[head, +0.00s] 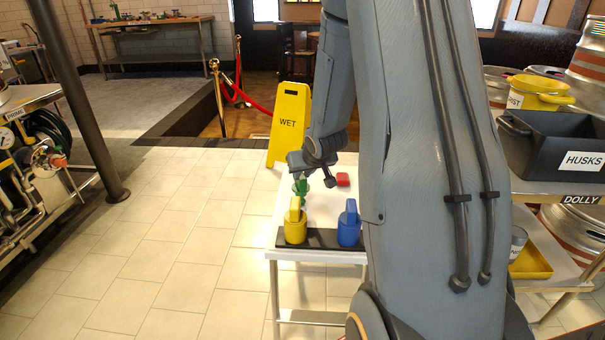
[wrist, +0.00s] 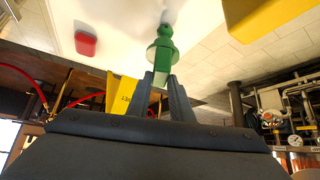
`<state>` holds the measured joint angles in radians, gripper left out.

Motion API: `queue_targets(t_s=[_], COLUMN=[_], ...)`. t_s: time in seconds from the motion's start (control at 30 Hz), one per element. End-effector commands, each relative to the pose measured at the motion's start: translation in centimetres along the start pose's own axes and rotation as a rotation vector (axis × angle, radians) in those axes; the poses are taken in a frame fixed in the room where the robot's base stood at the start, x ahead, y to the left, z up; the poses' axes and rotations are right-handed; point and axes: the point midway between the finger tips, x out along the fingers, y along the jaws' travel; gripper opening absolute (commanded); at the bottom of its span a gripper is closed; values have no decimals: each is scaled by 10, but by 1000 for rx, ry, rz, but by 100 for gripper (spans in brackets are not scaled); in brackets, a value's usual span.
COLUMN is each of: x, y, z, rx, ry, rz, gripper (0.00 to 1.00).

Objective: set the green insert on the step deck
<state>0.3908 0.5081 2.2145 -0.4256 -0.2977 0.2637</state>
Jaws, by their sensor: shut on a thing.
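My gripper (head: 302,176) is shut on the green insert (head: 300,188), above the white table (head: 318,205). In the wrist view the two fingers (wrist: 165,85) pinch one end of the green insert (wrist: 160,50), and its rounded knob points away from the jaws. A yellow piece (head: 295,228) and a blue piece (head: 349,230) stand on a dark strip (head: 322,240) along the table's near edge. The green insert is just behind the yellow piece in the head view. I cannot tell which surface is the step deck.
A red block (head: 343,179) lies on the table, right of my gripper. A yellow wet-floor sign (head: 289,125) stands behind the table. A dolly (head: 562,188) with a husks bin (head: 560,150) is at right. Tiled floor at left is clear.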

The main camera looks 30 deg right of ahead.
Motion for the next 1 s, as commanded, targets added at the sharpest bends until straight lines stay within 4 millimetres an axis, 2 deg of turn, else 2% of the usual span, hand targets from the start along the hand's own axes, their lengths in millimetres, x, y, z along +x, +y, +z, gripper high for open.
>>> queue_targets(t_s=[0.03,0.1,0.13,0.4,0.53,0.67,1.0], x=[0,0,0,0,-8,-29,-97], y=[0,0,0,0,0,0,1], z=[1,0,0,0,-2,-3,-3], rx=[0,0,0,0,-1,0,0], ry=[-1,0,0,0,1,2,1], rz=[0,0,0,0,0,0,1], gripper=[25,37,38,38,38,38,38])
